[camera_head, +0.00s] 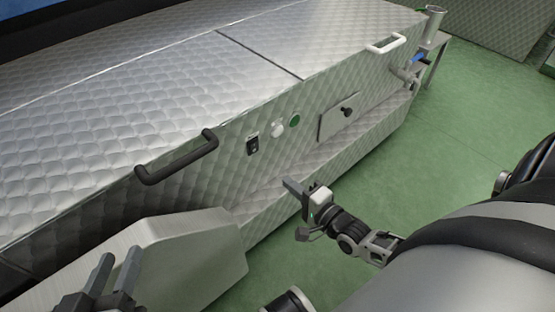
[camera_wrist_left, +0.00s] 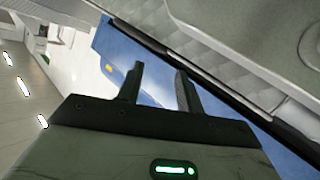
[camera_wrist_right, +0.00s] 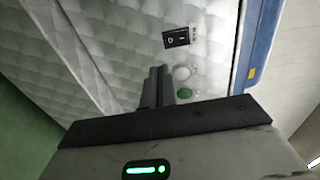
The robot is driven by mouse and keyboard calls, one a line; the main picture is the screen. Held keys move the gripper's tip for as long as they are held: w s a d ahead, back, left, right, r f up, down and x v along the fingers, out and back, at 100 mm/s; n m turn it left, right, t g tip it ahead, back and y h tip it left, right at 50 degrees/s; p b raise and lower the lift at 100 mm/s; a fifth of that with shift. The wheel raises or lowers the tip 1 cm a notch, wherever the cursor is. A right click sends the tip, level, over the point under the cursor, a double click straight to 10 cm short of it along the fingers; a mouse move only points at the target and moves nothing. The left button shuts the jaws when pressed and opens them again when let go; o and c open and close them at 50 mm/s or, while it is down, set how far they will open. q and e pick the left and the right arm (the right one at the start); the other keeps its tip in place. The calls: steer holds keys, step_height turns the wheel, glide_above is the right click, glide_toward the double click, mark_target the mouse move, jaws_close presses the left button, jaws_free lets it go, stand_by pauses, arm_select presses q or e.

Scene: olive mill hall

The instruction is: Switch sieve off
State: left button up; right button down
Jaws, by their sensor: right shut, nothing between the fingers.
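The sieve (camera_head: 130,110) is a large quilted-metal machine filling the left of the head view. Its side panel carries a black rocker switch (camera_head: 252,144) marked with I and O. The switch also shows above the fingers in the right wrist view (camera_wrist_right: 177,38). A white round lamp or button (camera_head: 278,130) and a green round one (camera_head: 294,120) sit right of the switch. My right gripper (camera_head: 288,184) is shut and empty, below and to the right of the switch, apart from it. My left gripper (camera_head: 116,268) is open and empty at the lower left, away from the switch.
A black handle (camera_head: 178,158) sticks out left of the switch, and a white handle (camera_head: 386,44) sits far right. A small hatch with a black knob (camera_head: 347,111) is on the panel. A metal block-like housing (camera_head: 190,255) stands below. Green floor (camera_head: 400,160) is clear on the right.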

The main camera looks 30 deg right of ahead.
arm_select(q)
steer(key=shift+s+a+f, duration=0.1)
steer(key=shift+s+f, duration=0.05)
steer(key=shift+f, duration=0.3)
arm_select(e)
steer(key=s, duration=0.2)
steer(key=shift+s+d+f, duration=0.15)
steer(key=shift+s+d, duration=0.05)
steer(key=shift+s, duration=0.1)
arm_select(q)
steer(key=shift+r, duration=0.15)
